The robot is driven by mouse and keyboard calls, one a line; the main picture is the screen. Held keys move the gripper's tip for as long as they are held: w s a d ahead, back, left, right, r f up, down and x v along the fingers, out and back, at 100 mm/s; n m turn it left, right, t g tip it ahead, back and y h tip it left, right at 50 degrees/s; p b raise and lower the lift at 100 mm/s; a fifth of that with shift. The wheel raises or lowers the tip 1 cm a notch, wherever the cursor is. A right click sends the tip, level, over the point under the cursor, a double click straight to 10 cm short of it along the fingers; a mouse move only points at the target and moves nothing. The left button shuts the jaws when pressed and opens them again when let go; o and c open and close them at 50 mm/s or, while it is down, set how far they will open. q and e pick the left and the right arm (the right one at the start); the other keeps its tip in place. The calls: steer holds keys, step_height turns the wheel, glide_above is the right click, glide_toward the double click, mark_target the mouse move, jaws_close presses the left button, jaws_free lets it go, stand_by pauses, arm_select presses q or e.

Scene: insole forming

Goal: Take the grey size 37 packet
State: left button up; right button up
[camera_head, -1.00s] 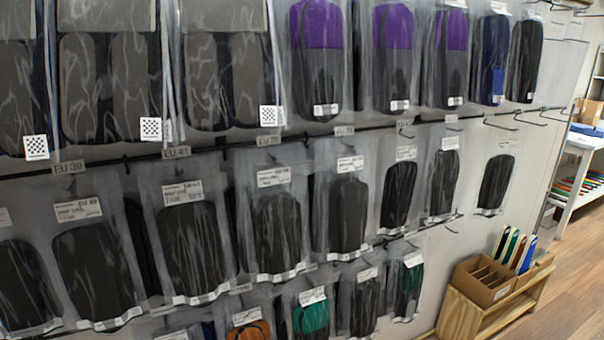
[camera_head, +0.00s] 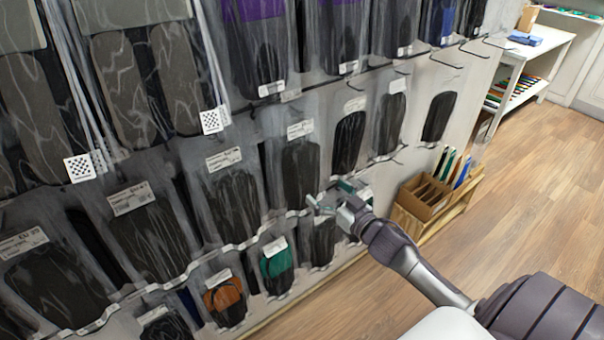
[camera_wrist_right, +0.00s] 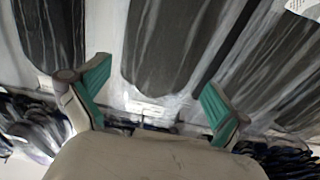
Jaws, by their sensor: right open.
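Clear packets with grey-black insoles hang in the middle row on the wall rack; their size labels are too small to read, so I cannot tell which is size 37. One dark grey packet (camera_head: 300,172) hangs just up and left of my right gripper (camera_head: 332,207). The gripper is open and empty, close to the bottom edge of that row. In the right wrist view its two green-padded fingers (camera_wrist_right: 155,92) stand wide apart, with a grey packet (camera_wrist_right: 163,45) beyond and between them, apart from the pads. My left gripper is not in view.
Lower packets with orange (camera_head: 224,298) and green (camera_head: 278,264) insoles hang below. Grey and purple packets fill the upper row. A wooden stand with a cardboard box (camera_head: 426,196) is right of the rack. Wood floor (camera_head: 520,190) is open at right.

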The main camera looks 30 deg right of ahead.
mark_target(307, 176)
steer(key=w, duration=0.2)
steer(key=w+p, duration=0.1)
steer(key=w, duration=0.1)
steer(key=w+a, duration=0.1)
steer(key=w, duration=0.2)
steer(key=shift+s, duration=0.1)
steer(key=shift+c, duration=0.8)
steer(key=c, duration=0.8)
steer(key=shift+c, duration=0.5)
steer(key=shift+r, duration=0.15)
